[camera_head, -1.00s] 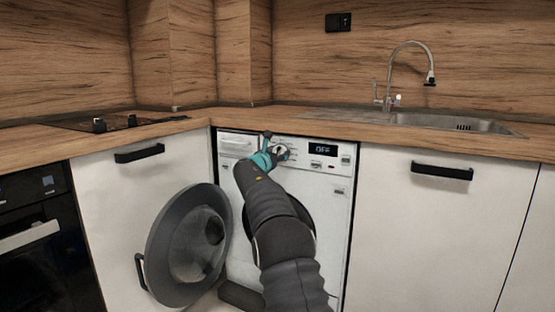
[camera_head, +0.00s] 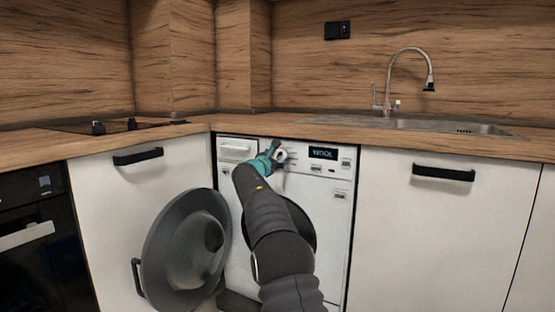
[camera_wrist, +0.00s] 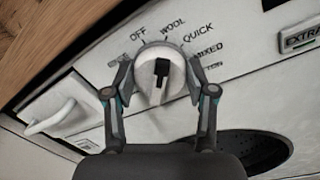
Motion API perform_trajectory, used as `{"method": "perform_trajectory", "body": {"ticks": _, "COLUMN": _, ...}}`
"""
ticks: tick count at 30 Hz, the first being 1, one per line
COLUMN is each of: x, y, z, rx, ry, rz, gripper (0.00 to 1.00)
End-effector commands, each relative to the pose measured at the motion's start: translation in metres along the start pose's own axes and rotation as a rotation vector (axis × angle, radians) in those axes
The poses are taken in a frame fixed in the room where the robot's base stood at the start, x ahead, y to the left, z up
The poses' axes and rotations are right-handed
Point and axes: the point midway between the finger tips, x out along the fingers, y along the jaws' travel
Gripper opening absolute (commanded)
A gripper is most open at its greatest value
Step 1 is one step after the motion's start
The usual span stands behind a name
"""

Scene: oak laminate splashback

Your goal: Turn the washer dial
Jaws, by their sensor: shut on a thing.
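The white washer (camera_head: 333,205) stands under the counter, its round door (camera_head: 186,248) swung open to the left. Its display (camera_head: 323,153) reads WOOL. The washer dial (camera_head: 281,156) is on the upper panel, partly hidden by my gripper (camera_head: 274,153). In the wrist view the dial (camera_wrist: 158,72) is a white knob with a black pointer, ringed by labels OFF, WOOL, QUICK and MIXED. My gripper (camera_wrist: 160,88) is shut on the dial, one finger on each side. The pointer is near the top of the dial; the wrist view is tilted.
The detergent drawer (camera_head: 236,149) is left of the dial and also shows in the wrist view (camera_wrist: 62,117). Panel buttons (camera_head: 346,163) sit to the right. The wooden countertop (camera_head: 300,129) runs just above. The open door stands left of my arm.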

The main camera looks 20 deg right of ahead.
Motion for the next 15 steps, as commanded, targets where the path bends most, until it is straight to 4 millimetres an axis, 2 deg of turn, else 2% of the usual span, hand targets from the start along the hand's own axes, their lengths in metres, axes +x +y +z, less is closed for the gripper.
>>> {"method": "perform_trajectory", "body": {"ticks": 4, "x": 0.0005, "y": -0.0002, "z": 0.0004, "rx": -0.001, "ry": 0.000, "rz": 0.001, "gripper": 0.21}}
{"method": "perform_trajectory", "body": {"ticks": 5, "x": 0.0005, "y": -0.0002, "z": 0.0004, "rx": -0.001, "ry": 0.000, "rz": 0.001, "gripper": 0.63}}
{"method": "perform_trajectory", "body": {"ticks": 7, "x": 0.0005, "y": -0.0002, "z": 0.0004, "rx": -0.001, "ry": 0.000, "rz": 0.001, "gripper": 0.81}}
{"method": "perform_trajectory", "body": {"ticks": 15, "x": 0.0000, "y": 0.0003, "z": 0.0000, "rx": -0.001, "ry": 0.000, "rz": 0.001, "gripper": 0.82}}
